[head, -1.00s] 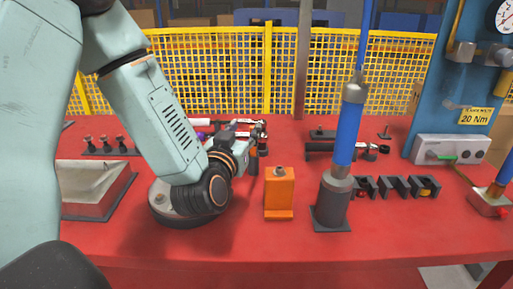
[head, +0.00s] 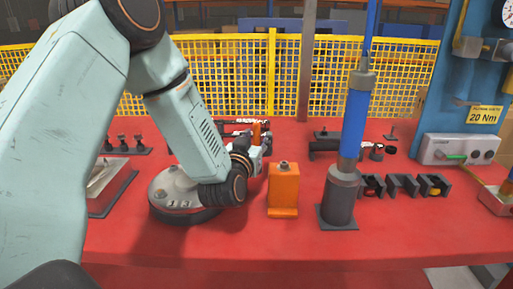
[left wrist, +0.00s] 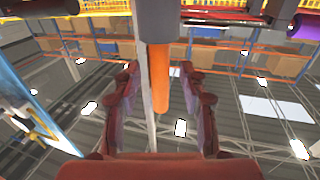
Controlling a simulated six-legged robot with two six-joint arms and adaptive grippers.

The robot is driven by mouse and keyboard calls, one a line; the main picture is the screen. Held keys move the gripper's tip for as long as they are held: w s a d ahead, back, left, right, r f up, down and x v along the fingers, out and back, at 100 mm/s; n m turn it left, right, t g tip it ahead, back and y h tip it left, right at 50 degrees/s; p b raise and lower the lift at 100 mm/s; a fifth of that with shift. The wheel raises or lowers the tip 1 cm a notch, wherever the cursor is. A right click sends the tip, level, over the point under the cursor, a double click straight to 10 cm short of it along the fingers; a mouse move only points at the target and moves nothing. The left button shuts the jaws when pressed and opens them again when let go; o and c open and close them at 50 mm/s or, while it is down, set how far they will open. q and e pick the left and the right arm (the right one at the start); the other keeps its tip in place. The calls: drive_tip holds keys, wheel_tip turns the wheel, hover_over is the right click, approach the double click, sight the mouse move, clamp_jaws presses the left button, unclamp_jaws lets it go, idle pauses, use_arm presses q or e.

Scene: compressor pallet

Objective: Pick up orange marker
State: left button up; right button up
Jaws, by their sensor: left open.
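In the head view a small upright orange piece (head: 257,132) at the far end of my left arm looks like the same marker. My left gripper (left wrist: 158,72) is open, with a finger on each side of the marker and gaps between them. In the head view the left gripper (head: 261,143) is small and partly hidden by its own wrist. My right gripper is not in view.
An orange block (head: 284,185) stands just right of my left wrist. A tall blue and grey post (head: 350,130) rises further right. A grey round flange (head: 175,195) lies beneath my left forearm. Dark holders (head: 400,185) sit at right. The red table's front (head: 270,240) is clear.

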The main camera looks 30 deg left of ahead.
use_arm(q)
drive_tip(key=shift+w+a+f, duration=0.1)
drive_tip(key=shift+w+a, duration=0.05)
drive_tip(key=shift+w, duration=0.05)
clamp_jaws()
idle(0.3)
